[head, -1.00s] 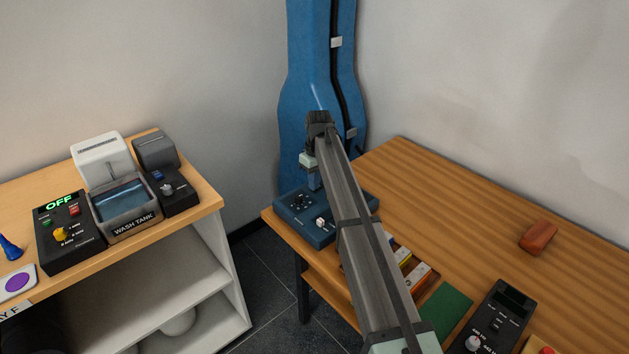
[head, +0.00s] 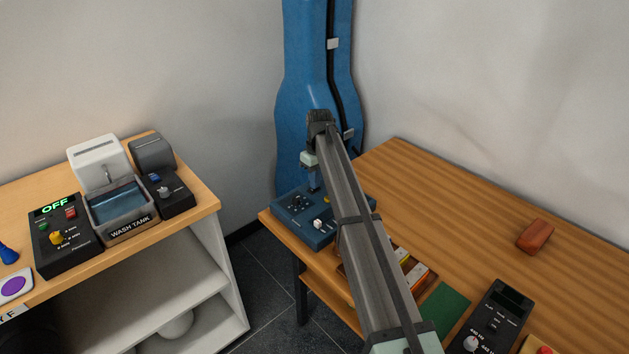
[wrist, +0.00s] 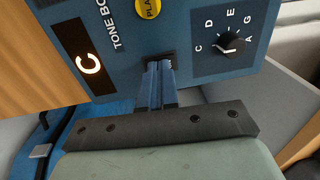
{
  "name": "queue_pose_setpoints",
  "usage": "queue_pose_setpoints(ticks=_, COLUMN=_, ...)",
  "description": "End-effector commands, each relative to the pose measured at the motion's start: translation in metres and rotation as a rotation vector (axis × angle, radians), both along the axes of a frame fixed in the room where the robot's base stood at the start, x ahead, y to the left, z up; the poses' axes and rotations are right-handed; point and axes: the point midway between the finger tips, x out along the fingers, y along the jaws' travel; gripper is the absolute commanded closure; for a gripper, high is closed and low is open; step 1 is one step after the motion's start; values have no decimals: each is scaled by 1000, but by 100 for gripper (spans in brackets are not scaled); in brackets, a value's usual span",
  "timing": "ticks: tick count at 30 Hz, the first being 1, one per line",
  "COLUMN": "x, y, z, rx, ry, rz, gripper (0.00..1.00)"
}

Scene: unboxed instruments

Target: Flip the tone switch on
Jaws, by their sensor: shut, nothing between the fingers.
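The blue tone box (head: 287,212) sits at the far left corner of the wooden table. In the wrist view the tone box (wrist: 208,52) fills the top, with a lit display (wrist: 90,63) reading C, a yellow PLAY button (wrist: 147,8) and a dial (wrist: 229,44) marked C, D, E, G, A. My gripper (wrist: 159,66) is shut and empty, its fingertips at a small dark fitting on the panel between display and dial. The fingers hide most of this fitting, so I cannot tell the switch's position or whether they touch it. My gripper (head: 315,188) is above the box in the head view.
A blue instrument case (head: 300,95) stands behind the box. Coloured bars (head: 415,273), a green mat (head: 444,305) and a black device (head: 490,322) lie nearer on the table. A red-brown block (head: 535,236) is at right. A separate bench at left holds the wash tank (head: 125,215).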

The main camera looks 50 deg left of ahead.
Motion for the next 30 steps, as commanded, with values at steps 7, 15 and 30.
queue_pose_setpoints(ticks=7, x=-2, y=0, z=19, rx=1, ry=-1, rz=0, gripper=100)
queue_pose_setpoints(ticks=15, x=-8, y=1, z=71, rx=2, ry=-1, rz=0, gripper=100)
queue_pose_setpoints(ticks=30, x=-16, y=0, z=135, rx=0, ry=0, rz=0, gripper=100)
